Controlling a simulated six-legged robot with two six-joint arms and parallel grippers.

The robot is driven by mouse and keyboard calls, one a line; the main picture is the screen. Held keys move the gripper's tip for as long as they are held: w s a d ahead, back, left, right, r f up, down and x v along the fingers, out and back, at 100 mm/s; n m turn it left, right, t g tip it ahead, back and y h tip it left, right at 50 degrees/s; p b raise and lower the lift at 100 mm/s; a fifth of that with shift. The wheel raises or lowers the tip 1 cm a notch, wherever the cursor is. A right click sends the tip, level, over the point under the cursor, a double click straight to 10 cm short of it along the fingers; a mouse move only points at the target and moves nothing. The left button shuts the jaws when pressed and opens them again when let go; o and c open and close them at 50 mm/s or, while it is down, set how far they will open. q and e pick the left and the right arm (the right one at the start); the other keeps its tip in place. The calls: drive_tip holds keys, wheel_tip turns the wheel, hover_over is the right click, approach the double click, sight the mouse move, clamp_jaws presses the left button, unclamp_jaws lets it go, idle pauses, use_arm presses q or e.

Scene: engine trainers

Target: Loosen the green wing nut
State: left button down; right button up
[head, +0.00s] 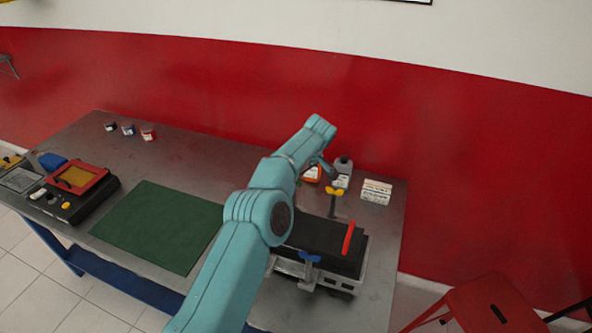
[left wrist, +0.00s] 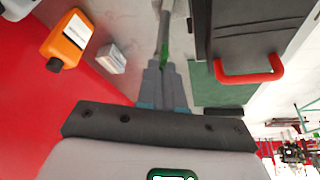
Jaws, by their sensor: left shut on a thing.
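The green wing nut (left wrist: 163,50) shows in the left wrist view on a grey rod (left wrist: 166,18), right at the tips of my left gripper (left wrist: 163,66). The left gripper is shut on the nut, and its fingers hide part of it. In the head view my left arm reaches over the bench to the engine trainer, and the green nut cannot be made out there. The black engine trainer (head: 320,238) has a red handle (head: 348,238). A yellow wing nut (head: 335,190) is behind it and a blue wing nut (head: 308,257) at its front. My right gripper is out of view.
An orange bottle (head: 312,174), a grey bottle (head: 342,172) and a white box stack (head: 376,191) stand behind the trainer. A green mat (head: 155,225) lies left of my arm. A red stool (head: 495,305) stands right of the metal bench (head: 210,160).

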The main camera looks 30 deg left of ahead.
use_arm(q)
drive_tip(key=shift+a+f+n+p, duration=0.1)
drive_tip(key=shift+n+p, duration=0.2)
drive_tip(key=shift+n, duration=0.1)
drive_tip(key=c, duration=1.3)
unclamp_jaws()
drive_tip(key=shift+f, duration=0.1)
drive_tip(key=shift+a, duration=0.2)
drive_tip(key=shift+d, duration=0.1)
